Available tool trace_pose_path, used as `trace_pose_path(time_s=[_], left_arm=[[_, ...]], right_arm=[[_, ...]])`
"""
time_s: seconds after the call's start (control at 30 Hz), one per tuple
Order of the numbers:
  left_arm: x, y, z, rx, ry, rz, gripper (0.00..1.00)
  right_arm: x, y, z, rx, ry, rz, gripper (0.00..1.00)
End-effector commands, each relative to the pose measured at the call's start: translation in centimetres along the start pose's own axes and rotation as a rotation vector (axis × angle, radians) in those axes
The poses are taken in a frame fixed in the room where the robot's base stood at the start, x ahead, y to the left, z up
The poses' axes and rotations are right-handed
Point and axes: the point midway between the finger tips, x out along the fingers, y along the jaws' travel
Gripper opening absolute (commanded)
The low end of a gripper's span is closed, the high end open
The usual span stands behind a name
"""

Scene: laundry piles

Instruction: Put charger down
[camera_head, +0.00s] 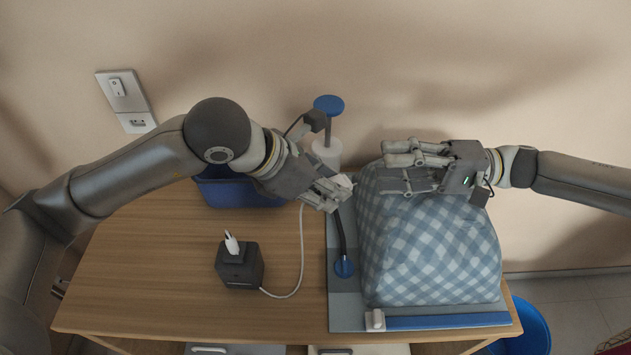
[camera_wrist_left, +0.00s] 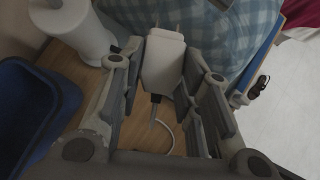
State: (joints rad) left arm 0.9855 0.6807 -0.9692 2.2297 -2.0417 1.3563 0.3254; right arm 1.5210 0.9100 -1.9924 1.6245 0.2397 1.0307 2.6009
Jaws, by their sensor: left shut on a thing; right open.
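A white charger (camera_wrist_left: 163,62) with two metal prongs is between the fingers of my left gripper (camera_wrist_left: 163,85) in the left wrist view. In the head view this gripper (camera_head: 335,194) is shut on the charger (camera_head: 344,182), which is partly hidden by the fingers. It is left of the checked blue-and-white bundle (camera_head: 430,245), above the table's back half. A white cable (camera_head: 302,245) runs from the charger to the dark cube (camera_head: 239,265) on the table. My right gripper (camera_head: 398,168) is open and empty over the back of the bundle.
The wooden table (camera_head: 150,270) has free room at the left and front. A blue bin (camera_head: 235,192) is behind, left. A white cylinder with a blue disc on a rod (camera_head: 328,105) stands at the back. A wall switch and outlet (camera_head: 126,98) are upper left.

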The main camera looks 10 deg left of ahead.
Motion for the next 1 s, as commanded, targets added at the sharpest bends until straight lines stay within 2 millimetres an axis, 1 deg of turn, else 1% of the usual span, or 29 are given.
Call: trace_pose_path(time_s=[0.1, 0.2, 0.43, 0.67, 1.0], left_arm=[[0.9, 0.1, 0.2, 0.038, 0.002, -0.033, 0.00], [1.4, 0.2, 0.3, 0.059, 0.000, -0.048, 0.00], [1.3, 0.2, 0.8, 0.033, 0.000, -0.024, 0.00], [0.3, 0.2, 2.2, -0.106, -0.004, 0.087, 0.00], [-1.6, 0.4, 4.9, -0.366, -0.005, 0.295, 0.00]], right_arm=[[0.0, 0.0, 0.0, 0.000, 0.000, 0.000, 0.44], [0.0, 0.0, 0.0, 0.000, 0.000, 0.000, 0.44], [0.0, 0.0, 0.0, 0.000, 0.000, 0.000, 0.44], [0.0, 0.0, 0.0, 0.000, 0.000, 0.000, 0.44], [0.0, 0.0, 0.0, 0.000, 0.000, 0.000, 0.44]])
